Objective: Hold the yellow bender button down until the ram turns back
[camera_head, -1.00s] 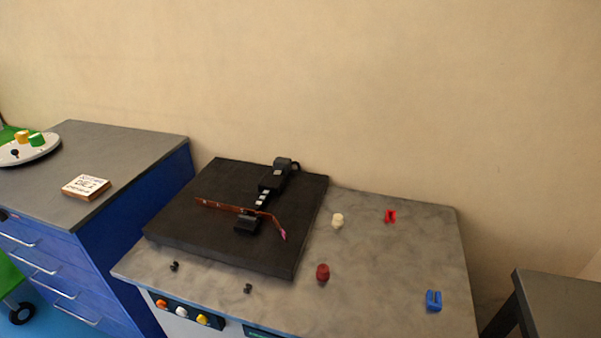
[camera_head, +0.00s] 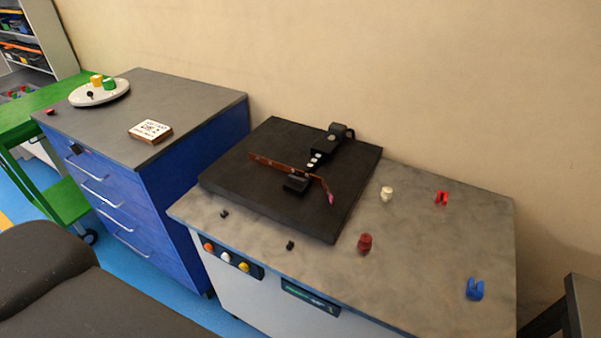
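The yellow bender button (camera_head: 244,267) is the rightmost of three on the front panel of the bender cabinet (camera_head: 262,310), beside a white and an orange button. Nothing touches it. On the bench top, the black bender plate (camera_head: 235,174) carries the black ram mechanism (camera_head: 327,144). A copper busbar (camera_head: 275,164) lies across it; its right end is angled toward the front and has a pink tip. A dark rounded arm part of mine fills the lower left. Neither gripper is in view.
Dark red (camera_head: 365,243), white (camera_head: 387,194), red (camera_head: 441,198) and blue (camera_head: 475,289) pieces stand on the bench's right side. A blue drawer cabinet (camera_head: 187,195) stands left, holding a sign block (camera_head: 150,131) and a round white tray (camera_head: 76,98). Blue floor shows in front of it.

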